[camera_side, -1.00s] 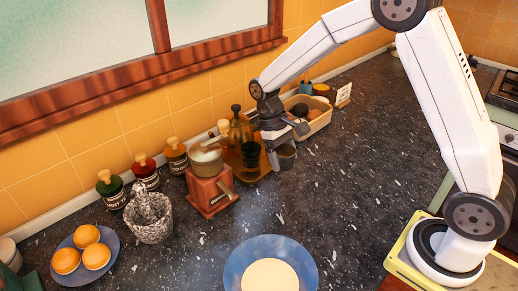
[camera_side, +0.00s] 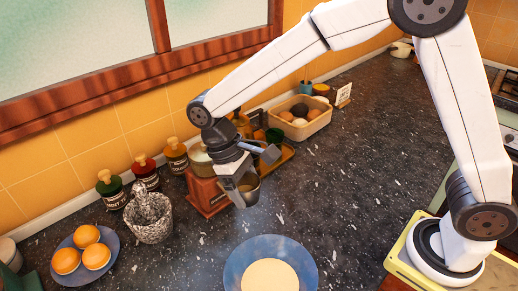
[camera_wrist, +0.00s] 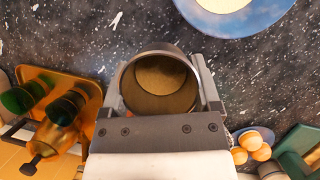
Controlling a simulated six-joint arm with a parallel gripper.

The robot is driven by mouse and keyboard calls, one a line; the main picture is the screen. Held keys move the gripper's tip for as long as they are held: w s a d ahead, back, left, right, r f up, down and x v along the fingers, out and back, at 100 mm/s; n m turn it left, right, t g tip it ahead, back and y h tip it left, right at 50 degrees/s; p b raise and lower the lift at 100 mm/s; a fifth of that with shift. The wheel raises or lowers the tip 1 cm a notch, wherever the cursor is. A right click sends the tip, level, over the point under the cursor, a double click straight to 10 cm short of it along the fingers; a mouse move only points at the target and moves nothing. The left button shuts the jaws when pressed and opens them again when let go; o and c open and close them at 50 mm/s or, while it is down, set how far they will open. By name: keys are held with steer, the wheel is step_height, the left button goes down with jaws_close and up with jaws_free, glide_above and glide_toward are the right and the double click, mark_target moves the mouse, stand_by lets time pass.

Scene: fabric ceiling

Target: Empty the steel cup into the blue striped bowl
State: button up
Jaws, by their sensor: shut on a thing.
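The steel cup (camera_side: 250,190) is a small grey metal cup held in my gripper (camera_side: 243,192), above the counter and beyond the bowl in the side view. In the wrist view, my gripper (camera_wrist: 160,80) has one finger on each side of the cup (camera_wrist: 158,50). Its mouth faces the camera, and something tan shows inside. The cup looks roughly upright. The blue bowl (camera_side: 238,261) sits at the bottom middle of the side view, with a cream-coloured round area inside. It is partly seen at the top of the wrist view (camera_wrist: 272,17); its stripes are hard to make out.
A red coffee grinder (camera_side: 207,197) stands just left of the cup. An amber tray (camera_wrist: 90,88) with green cups and a bottle lies behind. A stone-like mortar (camera_side: 148,222), a plate of oranges (camera_side: 112,240) and a food crate (camera_side: 318,120) stand around. Counter before the bowl's far side is clear.

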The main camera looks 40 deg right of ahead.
steer(key=s+a+n+t+h, duration=0.15)
steer(key=s+a+n, duration=0.35)
steer(key=s+a, duration=0.95)
steer(key=shift+g, duration=0.25)
steer(key=f, duration=0.5)
steer(key=shift+w+a, duration=0.3)
steer(key=shift+a, duration=0.05)
steer(key=shift+d, duration=0.2)
